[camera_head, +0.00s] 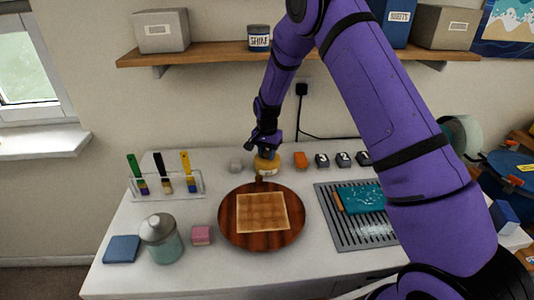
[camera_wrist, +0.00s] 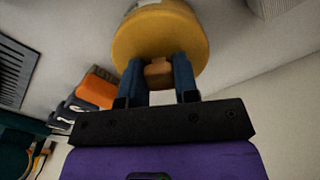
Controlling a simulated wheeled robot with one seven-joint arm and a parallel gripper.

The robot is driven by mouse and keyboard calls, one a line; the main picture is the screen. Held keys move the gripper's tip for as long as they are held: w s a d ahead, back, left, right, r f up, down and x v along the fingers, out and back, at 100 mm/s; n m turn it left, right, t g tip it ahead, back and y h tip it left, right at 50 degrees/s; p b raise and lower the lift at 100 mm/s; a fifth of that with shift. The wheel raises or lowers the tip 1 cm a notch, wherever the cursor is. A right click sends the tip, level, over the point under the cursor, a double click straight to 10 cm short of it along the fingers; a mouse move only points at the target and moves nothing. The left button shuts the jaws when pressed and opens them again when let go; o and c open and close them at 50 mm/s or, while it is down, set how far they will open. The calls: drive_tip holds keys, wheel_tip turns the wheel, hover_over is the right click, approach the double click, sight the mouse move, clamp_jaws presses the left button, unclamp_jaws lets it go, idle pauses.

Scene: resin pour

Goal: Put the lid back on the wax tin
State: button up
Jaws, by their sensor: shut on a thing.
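My gripper (camera_head: 265,148) points down at the back of the table, behind the round wooden board. In the wrist view my gripper (camera_wrist: 158,80) has its two blue fingers shut on the tan knob (camera_wrist: 158,70) of a round yellow lid (camera_wrist: 160,35). In the head view the yellow wax tin (camera_head: 266,168) with a pale label shows right below my gripper. The fingers and wrist hide its top, and I cannot tell whether the lid is seated on the tin or just above it.
The wooden board (camera_head: 228,225) bears a tan square mat (camera_head: 263,212). A small grey block (camera_head: 236,165) is left of the tin; an orange block (camera_head: 300,160) and several dark blocks are right. A brush rack (camera_head: 168,187), glass jar (camera_head: 163,243) and slotted grey tray (camera_head: 345,236) stand around.

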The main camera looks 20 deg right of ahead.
idle(0.4)
drive_tip(key=o, duration=1.5)
drive_tip(key=shift+r, duration=3.45)
clamp_jaws()
